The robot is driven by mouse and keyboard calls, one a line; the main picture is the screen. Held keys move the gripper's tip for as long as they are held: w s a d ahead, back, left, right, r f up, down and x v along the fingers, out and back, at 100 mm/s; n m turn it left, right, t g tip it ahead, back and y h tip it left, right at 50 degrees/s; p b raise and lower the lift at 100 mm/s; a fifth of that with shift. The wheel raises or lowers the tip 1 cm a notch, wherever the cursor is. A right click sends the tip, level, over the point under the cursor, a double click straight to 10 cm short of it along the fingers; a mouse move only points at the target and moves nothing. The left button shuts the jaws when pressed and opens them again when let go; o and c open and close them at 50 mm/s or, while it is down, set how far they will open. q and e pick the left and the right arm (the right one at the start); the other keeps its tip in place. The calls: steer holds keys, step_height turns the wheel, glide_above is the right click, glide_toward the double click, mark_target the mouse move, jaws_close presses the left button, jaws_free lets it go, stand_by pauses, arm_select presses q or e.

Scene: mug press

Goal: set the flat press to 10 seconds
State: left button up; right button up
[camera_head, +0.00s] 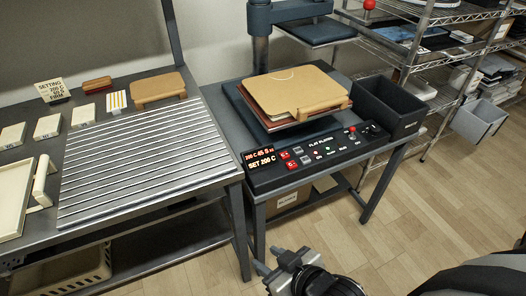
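The flat press (240,96) stands on a dark bench, with its upper plate (318,32) raised and swung to the back. A tan board (292,90) lies on its lower bed. Its black control panel (340,150) faces front, with red buttons, small light buttons and a knob. The red display (262,158) reads 200 C and what looks like 45 S, with SET 200 C below. My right gripper (280,259) is low at the bottom centre, in front of and below the panel, touching nothing visible. Its finger opening is unclear. My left gripper is out of view.
A sign (52,90) reads SETTING 200 C, with a blurred seconds line and FIRM. A ribbed mat (145,158) and pale blocks lie on the left table. A black bin (390,108) stands right of the press. Wire shelves are at right; floor in front is clear.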

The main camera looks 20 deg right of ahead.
jaws_close()
stand_by(1.7)
